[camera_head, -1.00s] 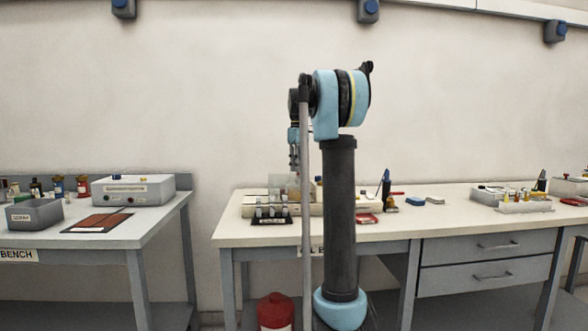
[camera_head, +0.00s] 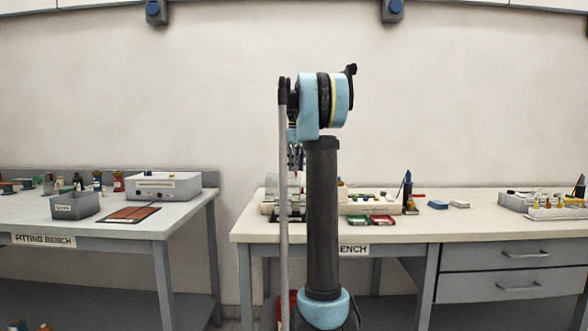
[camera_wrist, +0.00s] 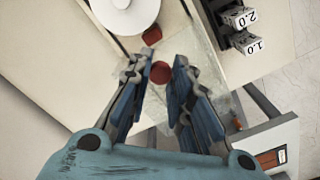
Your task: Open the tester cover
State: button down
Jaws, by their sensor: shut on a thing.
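In the wrist view, my gripper (camera_wrist: 162,60) has its two blue fingers on either side of a round red knob (camera_wrist: 161,73), closed on it. A clear, see-through panel (camera_wrist: 208,62) lies behind and beside the fingers; it appears to be the tester cover. How the knob joins the panel is hard to make out. In the head view, my gripper (camera_head: 297,157) is small and partly hidden by my arm, above the left part of the middle bench. The tester under it is mostly hidden there, so the cover's angle cannot be told.
The fitting bench (camera_head: 180,217) stands left, with a grey box (camera_head: 155,186) and a bin (camera_head: 75,206). A gap separates the benches. Blocks marked 1.0 and 2.0 (camera_wrist: 240,30) show in the wrist view.

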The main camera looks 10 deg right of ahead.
jog(key=shift+w, duration=0.1)
jog(key=c, duration=1.4)
grip_release()
notch_tip(320, 180, up, 12)
jog(key=shift+f, duration=0.1)
